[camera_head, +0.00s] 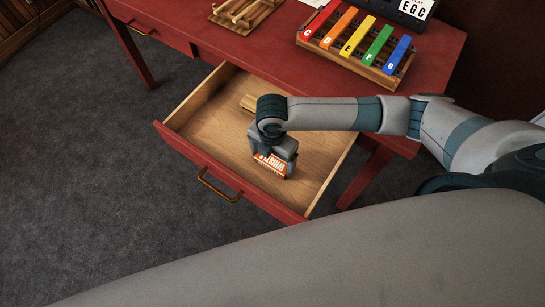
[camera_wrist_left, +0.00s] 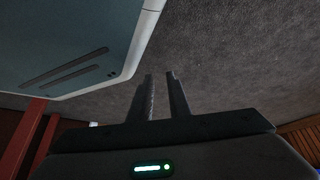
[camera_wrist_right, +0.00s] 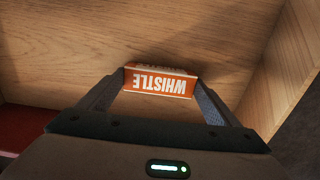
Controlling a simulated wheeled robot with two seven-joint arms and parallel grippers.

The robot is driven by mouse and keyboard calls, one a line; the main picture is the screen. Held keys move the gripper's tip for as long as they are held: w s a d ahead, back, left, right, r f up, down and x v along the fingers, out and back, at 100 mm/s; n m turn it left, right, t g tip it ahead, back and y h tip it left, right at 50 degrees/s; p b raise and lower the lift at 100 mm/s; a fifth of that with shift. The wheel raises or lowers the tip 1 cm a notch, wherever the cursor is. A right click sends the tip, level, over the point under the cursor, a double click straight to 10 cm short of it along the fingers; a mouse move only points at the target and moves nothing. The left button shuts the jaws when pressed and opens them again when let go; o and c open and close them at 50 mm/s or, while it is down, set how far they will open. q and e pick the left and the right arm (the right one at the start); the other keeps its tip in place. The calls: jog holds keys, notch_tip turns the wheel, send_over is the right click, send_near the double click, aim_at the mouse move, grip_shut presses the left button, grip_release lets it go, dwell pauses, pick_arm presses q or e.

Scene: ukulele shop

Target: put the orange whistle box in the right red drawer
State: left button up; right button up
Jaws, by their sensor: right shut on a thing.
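The orange whistle box (camera_head: 271,163) with white lettering is between the fingers of my right gripper (camera_head: 273,158), inside the right red drawer. It also shows in the right wrist view (camera_wrist_right: 160,82), with a finger at each end and the drawer's wooden floor behind it. I cannot tell whether it touches the floor. The right red drawer (camera_head: 230,178) is pulled out, with a wooden interior and a brass handle. My left gripper (camera_wrist_left: 160,80) shows only in the left wrist view, empty above grey carpet, its fingers a narrow gap apart.
The red desk (camera_head: 265,50) holds a coloured xylophone (camera_head: 357,43) and a wooden stand (camera_head: 243,13). Grey carpet (camera_head: 90,150) is clear at left.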

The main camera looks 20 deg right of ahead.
aim_at(272, 160)
pick_arm(q)
jog(key=shift+w+r, duration=0.1)
jog(key=shift+w, duration=0.1)
pick_arm(e)
jog(key=o, duration=0.9)
jog(key=shift+f, duration=0.1)
jog(key=shift+r, duration=0.85)
pick_arm(q)
jog(key=w, duration=0.1)
jog(key=w+d+r+t+b, duration=0.1)
jog(key=shift+w+d, duration=0.1)
jog(key=shift+w, duration=0.25)
pick_arm(e)
notch_tip(272, 160, up, 11)
jog(key=shift+f, duration=0.2)
pick_arm(q)
jog(key=shift+s+d, duration=0.1)
